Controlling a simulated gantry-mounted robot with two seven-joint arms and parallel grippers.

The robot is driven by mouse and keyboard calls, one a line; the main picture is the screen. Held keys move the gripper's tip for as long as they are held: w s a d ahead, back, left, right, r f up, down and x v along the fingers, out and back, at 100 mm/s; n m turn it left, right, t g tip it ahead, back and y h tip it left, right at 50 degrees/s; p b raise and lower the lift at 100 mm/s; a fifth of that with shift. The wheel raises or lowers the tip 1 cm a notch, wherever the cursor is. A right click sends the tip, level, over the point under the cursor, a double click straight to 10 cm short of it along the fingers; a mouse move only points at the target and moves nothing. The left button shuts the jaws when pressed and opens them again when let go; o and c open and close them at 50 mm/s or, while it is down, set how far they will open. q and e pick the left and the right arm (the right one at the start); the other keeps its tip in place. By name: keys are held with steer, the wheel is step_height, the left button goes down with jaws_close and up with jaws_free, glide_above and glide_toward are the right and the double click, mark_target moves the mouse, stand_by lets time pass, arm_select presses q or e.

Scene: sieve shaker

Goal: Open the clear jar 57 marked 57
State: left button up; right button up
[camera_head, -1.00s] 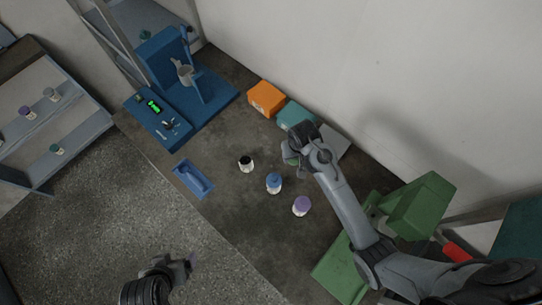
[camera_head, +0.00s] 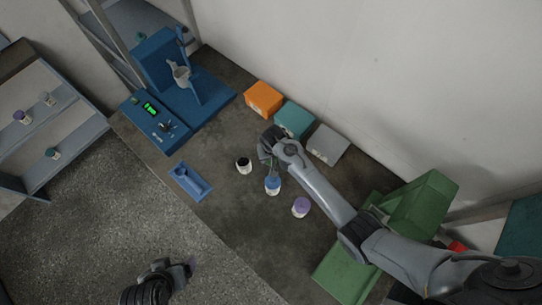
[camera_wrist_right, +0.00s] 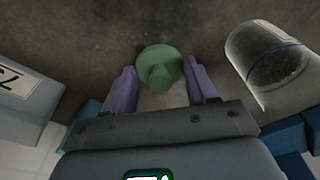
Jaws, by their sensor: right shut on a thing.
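My right gripper (camera_head: 266,151) is over the middle of the bench, its arm coming in from the right. In the right wrist view its purple fingers (camera_wrist_right: 160,90) are shut on a round green lid with a raised middle (camera_wrist_right: 159,67). Whether a jar body is under the lid is hidden. A clear jar with dark, grainy contents (camera_wrist_right: 272,62) is at the right of the wrist view, apart from the fingers. I cannot read 57 on any jar. My left gripper (camera_head: 190,264) is low in the head view, away from the bench; its jaws are too small to judge.
A dark-topped jar (camera_head: 243,165), blue-lidded jar (camera_head: 272,185) and purple-lidded jar (camera_head: 300,207) stand near my right gripper. Orange (camera_head: 263,98), teal (camera_head: 294,119) and grey (camera_head: 328,144) boxes line the wall. A blue tray (camera_head: 190,182) and blue shaker (camera_head: 168,85) are left.

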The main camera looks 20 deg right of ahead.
steer(key=shift+f, duration=0.25)
steer(key=o, duration=1.2)
steer(key=shift+c, duration=0.2)
steer(key=shift+r, duration=0.15)
